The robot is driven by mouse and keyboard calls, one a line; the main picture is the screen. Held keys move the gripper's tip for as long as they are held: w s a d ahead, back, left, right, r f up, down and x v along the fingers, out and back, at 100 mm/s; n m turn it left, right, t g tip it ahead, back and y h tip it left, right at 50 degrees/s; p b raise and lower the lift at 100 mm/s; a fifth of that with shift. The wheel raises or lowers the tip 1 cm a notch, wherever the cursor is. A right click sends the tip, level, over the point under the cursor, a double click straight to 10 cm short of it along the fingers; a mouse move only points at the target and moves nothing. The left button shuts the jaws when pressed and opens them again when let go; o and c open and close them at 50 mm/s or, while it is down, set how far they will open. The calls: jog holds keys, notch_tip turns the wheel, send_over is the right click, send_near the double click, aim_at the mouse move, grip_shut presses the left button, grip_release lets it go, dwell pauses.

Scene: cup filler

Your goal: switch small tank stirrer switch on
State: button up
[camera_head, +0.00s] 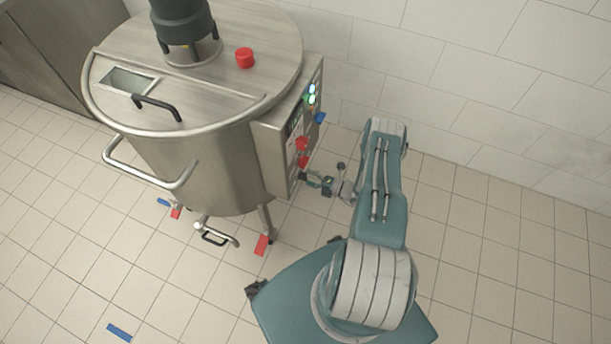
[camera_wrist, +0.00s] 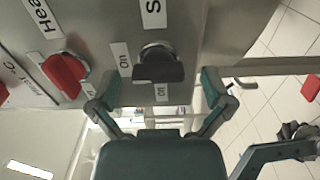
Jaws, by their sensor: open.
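The small steel tank (camera_head: 215,165) stands at the upper left in the head view, with a control box (camera_head: 275,145) on its right side. In the wrist view, a black rotary switch (camera_wrist: 158,68) sits on the steel panel below a label (camera_wrist: 153,12) starting with "S". An "on" label (camera_wrist: 121,60) is to its left and an "off" label (camera_wrist: 162,92) below it. Which label the switch points at I cannot tell. My gripper (camera_wrist: 160,84) is open, its fingers on either side of the switch; contact is not clear. In the head view my gripper (camera_head: 312,180) is beside the box's lower part.
A red switch (camera_wrist: 65,74) with a label starting "Hea" is left of the black one. Red knobs (camera_head: 302,144) and lit green buttons (camera_head: 312,93) are on the box. A red button (camera_head: 244,58) is on the lid. Tiled floor (camera_head: 500,250) is clear at right.

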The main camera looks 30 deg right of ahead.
jog(key=v, duration=1)
jog(key=shift+s+d, duration=0.25)
jog(key=shift+d, duration=0.1)
jog(key=shift+f, duration=0.1)
